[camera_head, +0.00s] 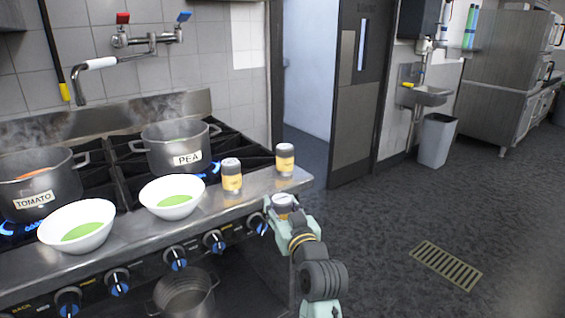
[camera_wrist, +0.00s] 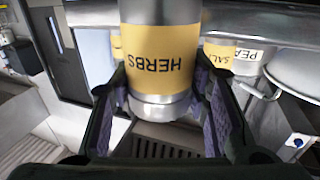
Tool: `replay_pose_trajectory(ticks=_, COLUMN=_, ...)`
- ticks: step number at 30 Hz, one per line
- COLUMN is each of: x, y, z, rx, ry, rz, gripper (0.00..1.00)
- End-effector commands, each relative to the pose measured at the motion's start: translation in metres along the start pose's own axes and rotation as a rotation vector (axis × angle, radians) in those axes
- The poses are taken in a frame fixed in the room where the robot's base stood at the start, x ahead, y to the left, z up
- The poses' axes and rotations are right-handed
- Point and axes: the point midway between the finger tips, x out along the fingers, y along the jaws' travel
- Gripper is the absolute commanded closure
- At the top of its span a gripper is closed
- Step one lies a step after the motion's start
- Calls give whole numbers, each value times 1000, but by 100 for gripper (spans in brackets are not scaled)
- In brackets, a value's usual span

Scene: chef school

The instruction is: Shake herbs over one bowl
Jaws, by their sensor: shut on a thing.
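My gripper (camera_head: 283,208) is at the front right edge of the stove, shut on a shaker labelled HERBS (camera_wrist: 163,62). In the wrist view the label reads upside down and the shaker sits between both fingers. In the head view only the top of the herbs shaker (camera_head: 283,199) shows above the gripper. Two white bowls with green soup stand on the steel front ledge: a left bowl (camera_head: 54,238) and a right bowl (camera_head: 153,205). The gripper is to the right of both bowls, apart from them.
Two other yellow-labelled shakers stand on the ledge, one (camera_head: 232,178) beside the right bowl and one (camera_head: 285,160) at the right corner. A TOMATO pot (camera_head: 62,196) and a PEA pot (camera_head: 165,154) sit on lit burners behind the bowls. Open floor (camera_head: 400,215) lies to the right.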

Motion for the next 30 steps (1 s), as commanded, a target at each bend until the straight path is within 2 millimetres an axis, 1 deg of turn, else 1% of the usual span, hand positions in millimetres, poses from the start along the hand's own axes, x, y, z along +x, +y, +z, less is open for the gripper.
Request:
replay_pose_trajectory(ticks=1, x=-3, y=-3, z=30, rx=10, ry=-10, rz=12, gripper=91)
replay_pose_trajectory(ticks=2, x=-5, y=-5, z=44, rx=9, ry=-10, rz=21, gripper=91)
replay_pose_trajectory(ticks=3, x=-8, y=-6, z=65, rx=10, ry=-11, rz=32, gripper=91)
replay_pose_trajectory(ticks=5, x=-11, y=-10, z=99, rx=10, ry=-13, rz=48, gripper=91)
replay_pose_trajectory(ticks=6, x=-13, y=-14, z=123, rx=9, ry=-15, rz=58, gripper=91)
replay_pose_trajectory(ticks=8, x=-17, y=-20, z=159, rx=8, ry=-17, rz=73, gripper=91)
replay_pose_trajectory(ticks=9, x=-19, y=-25, z=182, rx=9, ry=-17, rz=82, gripper=91)
replay_pose_trajectory(ticks=11, x=-22, y=-32, z=219, rx=7, ry=-19, rz=99, gripper=91)
replay_pose_trajectory(ticks=12, x=-25, y=-35, z=242, rx=5, ry=-18, rz=115, gripper=91)
replay_pose_trajectory(ticks=15, x=-31, y=-37, z=286, rx=1, ry=-11, rz=154, gripper=91)
replay_pose_trajectory(ticks=17, x=-35, y=-36, z=307, rx=-1, ry=-12, rz=176, gripper=91)
replay_pose_trajectory(ticks=20, x=-38, y=-35, z=323, rx=-1, ry=-5, rz=196, gripper=91)
replay_pose_trajectory(ticks=21, x=-40, y=-33, z=331, rx=-2, ry=-6, rz=205, gripper=91)
replay_pose_trajectory(ticks=28, x=-47, y=-28, z=361, rx=-2, ry=-3, rz=242, gripper=91)
replay_pose_trajectory(ticks=30, x=-50, y=-26, z=373, rx=-2, ry=-4, rz=258, gripper=91)
